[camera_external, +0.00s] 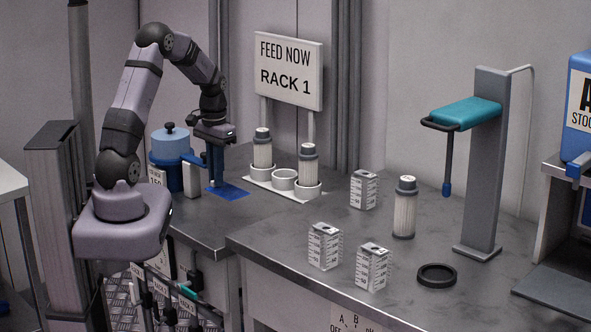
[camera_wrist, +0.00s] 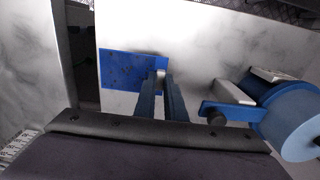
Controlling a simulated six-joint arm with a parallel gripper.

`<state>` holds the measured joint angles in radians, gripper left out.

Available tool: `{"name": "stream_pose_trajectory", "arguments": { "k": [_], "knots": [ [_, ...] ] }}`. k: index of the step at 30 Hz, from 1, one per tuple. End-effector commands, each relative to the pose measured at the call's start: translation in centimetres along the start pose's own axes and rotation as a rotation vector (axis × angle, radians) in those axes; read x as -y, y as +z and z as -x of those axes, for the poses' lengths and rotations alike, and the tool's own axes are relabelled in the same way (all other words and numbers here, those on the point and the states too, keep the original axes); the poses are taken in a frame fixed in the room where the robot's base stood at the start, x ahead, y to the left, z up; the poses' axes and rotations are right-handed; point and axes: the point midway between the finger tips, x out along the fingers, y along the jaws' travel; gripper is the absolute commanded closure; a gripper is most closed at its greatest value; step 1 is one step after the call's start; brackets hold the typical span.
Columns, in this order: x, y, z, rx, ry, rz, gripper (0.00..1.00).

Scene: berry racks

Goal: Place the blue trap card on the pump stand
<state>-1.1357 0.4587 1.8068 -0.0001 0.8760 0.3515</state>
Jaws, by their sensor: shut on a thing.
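The blue trap card (camera_external: 232,191) is a flat blue sheet at or just above the left bench top, below my gripper (camera_external: 215,182). In the wrist view the card (camera_wrist: 128,68) shows small dark specks, and a small pale piece stands at its right end between my fingertips (camera_wrist: 160,80). My gripper is shut there on the card. Whether the card touches the bench is unclear. A blue pump-like unit (camera_external: 170,150) with a light blue top stands left of the gripper; it also shows in the wrist view (camera_wrist: 285,115). No label identifies the pump stand.
A white rack (camera_external: 262,185) with two capped cylinders and an empty ring is right of the card, below a "FEED NOW RACK 1" sign (camera_external: 288,70). Several white boxes, another cylinder (camera_external: 404,210) and a black ring (camera_external: 437,275) occupy the right bench, beside a grey column (camera_external: 485,170) with a teal arm.

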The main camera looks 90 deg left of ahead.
Motion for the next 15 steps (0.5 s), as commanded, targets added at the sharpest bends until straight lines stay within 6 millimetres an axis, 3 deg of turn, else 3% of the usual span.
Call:
{"name": "stream_pose_trajectory", "arguments": {
  "k": [9, 15],
  "knots": [
    [0.0, -0.2, 1.2, 0.001, 0.0, -0.015, 1.0],
    [-0.1, -2.0, 1.2, 0.0, 0.0, -0.151, 1.0]
  ]
}}
